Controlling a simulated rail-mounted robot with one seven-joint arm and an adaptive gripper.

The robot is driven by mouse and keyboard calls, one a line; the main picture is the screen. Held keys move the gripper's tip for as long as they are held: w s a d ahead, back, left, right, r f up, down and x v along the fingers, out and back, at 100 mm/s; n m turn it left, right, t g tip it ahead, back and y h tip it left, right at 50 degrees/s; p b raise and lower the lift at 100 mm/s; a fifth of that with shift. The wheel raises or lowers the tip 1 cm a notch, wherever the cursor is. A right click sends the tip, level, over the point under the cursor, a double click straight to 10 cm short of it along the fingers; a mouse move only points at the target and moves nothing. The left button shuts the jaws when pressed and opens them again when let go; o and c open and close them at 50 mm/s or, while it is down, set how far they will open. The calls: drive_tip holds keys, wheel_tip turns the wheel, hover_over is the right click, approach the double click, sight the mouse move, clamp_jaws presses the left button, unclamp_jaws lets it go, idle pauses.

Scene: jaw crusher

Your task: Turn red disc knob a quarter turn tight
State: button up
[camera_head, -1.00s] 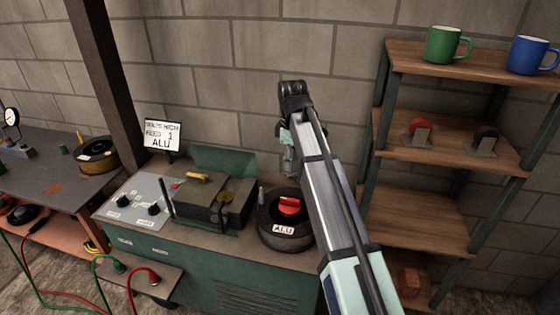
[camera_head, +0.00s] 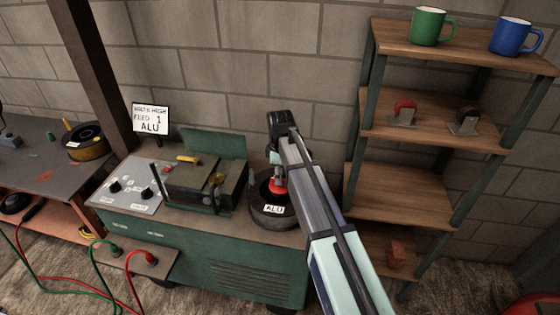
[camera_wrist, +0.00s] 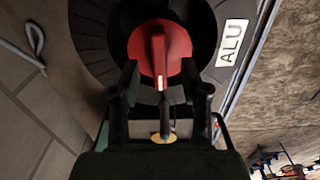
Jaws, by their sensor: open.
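The red disc knob (camera_wrist: 172,46) sits at the centre of a black spool labelled ALU (camera_head: 268,212), on top of the green machine. In the wrist view its raised grip bar, with a white mark at the near end, points toward my gripper. My gripper (camera_wrist: 163,85) is open, its two dark fingers on either side of the bar's near end. I cannot tell whether the fingers touch the knob. In the head view the knob (camera_head: 278,186) is partly hidden by my arm, and the gripper is mostly hidden behind it.
The green machine (camera_head: 205,250) carries a feed unit left of the spool and a sign (camera_head: 150,118) reading "FEED 1 ALU". A wooden shelf (camera_head: 405,185) with mugs and two small knobs on brackets stands at the right. A block wall is behind.

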sight(276, 190)
drive_tip(key=shift+f, duration=1.5)
clamp_jaws()
drive_tip(key=shift+s+f+p, duration=0.1)
drive_tip(key=shift+p, duration=0.2)
drive_tip(key=m, duration=0.4)
drive_tip(key=shift+m+p, duration=0.3)
drive_tip(key=shift+m, duration=0.1)
drive_tip(key=shift+f, duration=0.1)
